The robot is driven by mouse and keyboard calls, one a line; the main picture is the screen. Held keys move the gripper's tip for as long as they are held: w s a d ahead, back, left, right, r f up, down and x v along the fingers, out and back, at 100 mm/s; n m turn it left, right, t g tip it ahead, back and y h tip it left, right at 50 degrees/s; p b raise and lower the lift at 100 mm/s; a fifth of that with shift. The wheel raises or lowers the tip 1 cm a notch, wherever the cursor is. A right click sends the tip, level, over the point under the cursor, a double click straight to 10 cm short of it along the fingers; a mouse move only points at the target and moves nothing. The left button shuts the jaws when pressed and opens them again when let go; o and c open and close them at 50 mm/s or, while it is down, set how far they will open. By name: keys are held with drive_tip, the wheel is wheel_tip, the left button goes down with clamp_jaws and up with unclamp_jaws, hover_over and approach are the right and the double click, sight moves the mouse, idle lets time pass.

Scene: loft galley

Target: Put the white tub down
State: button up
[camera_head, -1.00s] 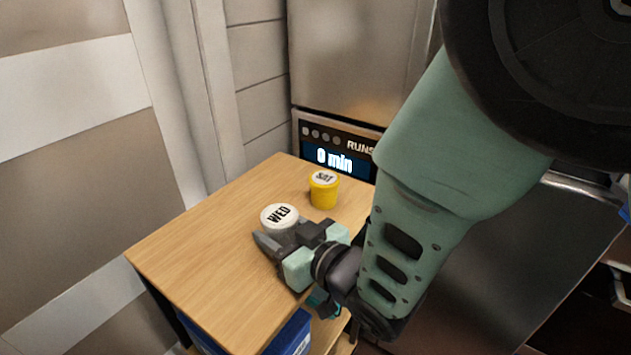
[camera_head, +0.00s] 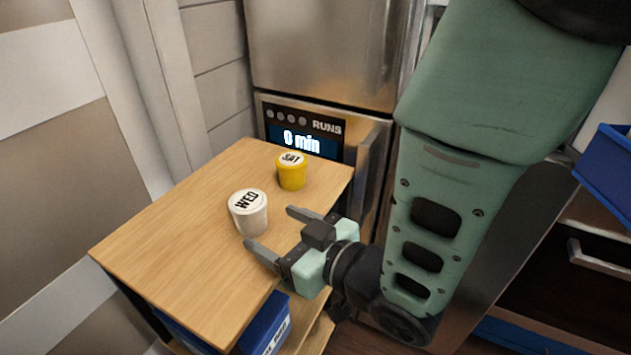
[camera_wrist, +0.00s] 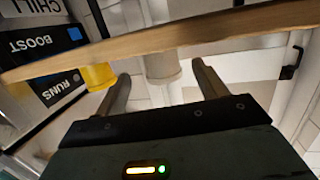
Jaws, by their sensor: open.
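The white tub (camera_head: 249,218) with a round lid marked WED stands upright on the wooden table top (camera_head: 150,240). My gripper (camera_head: 269,228) is open and empty, just right of the tub, with its two fingers pointing toward it and apart from it. In the wrist view the white tub (camera_wrist: 162,66) shows beyond and between the spread fingertips of my gripper (camera_wrist: 160,75). A yellow tub (camera_head: 292,174) marked SAT stands behind it on the same top, and it also shows in the wrist view (camera_wrist: 98,77).
A steel appliance with a display reading 0 min (camera_head: 300,141) stands behind the table. A blue box (camera_head: 262,330) sits on the shelf below. Another blue bin (camera_head: 608,165) is at the far right. The table's left part is clear.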

drive_tip(key=p+v, duration=0.5)
drive_tip(key=p, duration=0.5)
drive_tip(key=shift+w, duration=0.15)
drive_tip(key=w+d+r+m+g+h, duration=0.2)
drive_tip(key=d+r+m+g+h, duration=0.15)
drive_tip(key=d+h, duration=0.3)
drive_tip(key=s+d+r+g+h, duration=0.5)
drive_tip(key=s+d+r, duration=0.4)
drive_tip(key=s+d, duration=0.2)
drive_tip(key=shift+s+d+r+h, duration=0.2)
drive_tip(key=shift+s+d+h, duration=0.1)
drive_tip(key=shift+d+h, duration=0.35)
